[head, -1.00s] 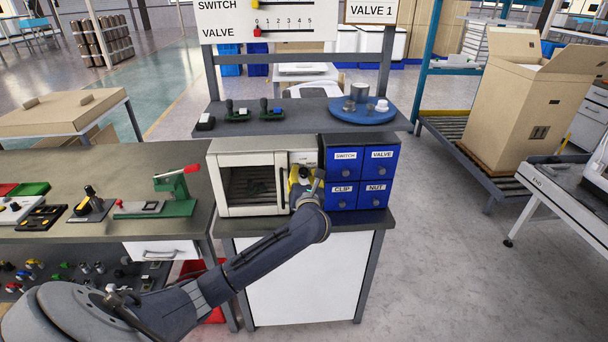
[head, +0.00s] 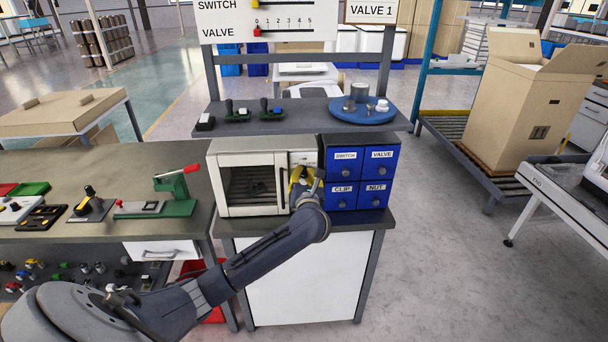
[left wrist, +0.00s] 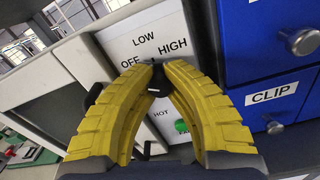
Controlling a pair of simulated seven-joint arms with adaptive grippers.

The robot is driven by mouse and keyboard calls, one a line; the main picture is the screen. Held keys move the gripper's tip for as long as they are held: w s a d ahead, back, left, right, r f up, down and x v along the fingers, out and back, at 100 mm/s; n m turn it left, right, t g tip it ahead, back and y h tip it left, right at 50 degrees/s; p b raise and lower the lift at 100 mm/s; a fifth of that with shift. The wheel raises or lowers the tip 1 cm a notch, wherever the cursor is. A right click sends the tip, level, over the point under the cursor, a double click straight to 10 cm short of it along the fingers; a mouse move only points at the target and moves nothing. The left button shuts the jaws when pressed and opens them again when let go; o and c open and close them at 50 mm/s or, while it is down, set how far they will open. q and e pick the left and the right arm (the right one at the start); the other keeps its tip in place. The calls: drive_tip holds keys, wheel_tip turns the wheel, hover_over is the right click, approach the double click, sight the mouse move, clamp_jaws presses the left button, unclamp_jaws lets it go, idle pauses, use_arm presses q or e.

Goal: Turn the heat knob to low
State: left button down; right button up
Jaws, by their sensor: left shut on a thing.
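A white oven (head: 240,160) with a dark window stands on the bench. Its control panel (head: 303,158) is on its right side, and the panel also shows in the left wrist view (left wrist: 140,40) with OFF, LOW, HIGH and HOT printed on it. My left gripper (head: 303,178) is at the panel. In the left wrist view its yellow fingers (left wrist: 158,72) are closed around the black heat knob (left wrist: 157,82), just under the OFF, LOW and HIGH labels. The fingers hide most of the knob, so I cannot tell its exact setting. My right gripper is not in view.
A blue drawer cabinet (head: 359,180) stands close to the oven's right side. A shelf (head: 300,122) above holds switches and a blue round tray (head: 340,113). A green press (head: 175,195) stands on the left bench. A green button (left wrist: 181,126) sits below the knob.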

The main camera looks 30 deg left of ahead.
use_arm(q)
drive_tip(key=shift+r+m, duration=0.2)
drive_tip(key=shift+m, duration=0.2)
drive_tip(key=m, duration=0.5)
drive_tip(key=shift+w+r+m, duration=0.1)
drive_tip(key=shift+m, duration=0.2)
drive_tip(key=m, duration=0.5)
drive_tip(key=shift+d, duration=0.15)
drive_tip(key=shift+m, duration=0.4)
drive_tip(key=c, duration=1.6)
unclamp_jaws()
drive_tip(key=shift+w+d, duration=0.1)
drive_tip(key=shift+d, duration=0.05)
drive_tip(key=shift+o, duration=0.5)
drive_tip(key=shift+f, duration=0.2)
drive_tip(key=v, duration=1.2)
